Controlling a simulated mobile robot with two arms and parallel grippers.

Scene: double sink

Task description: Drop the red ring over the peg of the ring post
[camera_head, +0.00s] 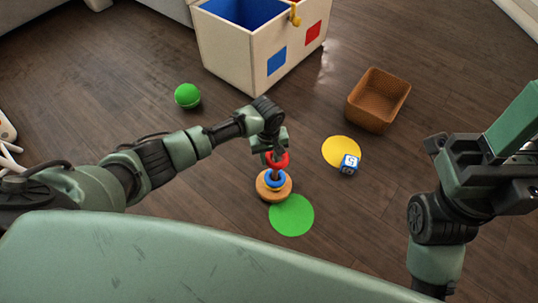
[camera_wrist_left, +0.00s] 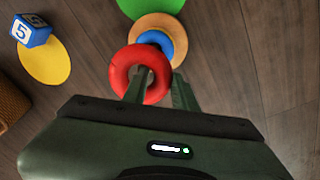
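The red ring (camera_head: 279,162) is held by my left gripper (camera_head: 276,157) above the ring post (camera_head: 264,193). The post has a round wooden base and a blue ring (camera_head: 274,183) on it. In the left wrist view, the fingers (camera_wrist_left: 160,92) close on one side of the red ring (camera_wrist_left: 125,62), one finger inside its hole. There the blue ring (camera_wrist_left: 158,40) and wooden base (camera_wrist_left: 172,22) show beyond the red ring. The peg is mostly hidden, so I cannot tell whether the red ring is around it. My right gripper (camera_head: 515,125) is at the right edge, its fingertips unclear.
A green disc (camera_head: 291,216) lies beside the post. A yellow disc (camera_head: 338,150) with a blue-white block (camera_head: 349,164) lies to the right. A brown basket (camera_head: 378,100), a green ball (camera_head: 187,96) and a white toy box (camera_head: 225,55) stand farther back.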

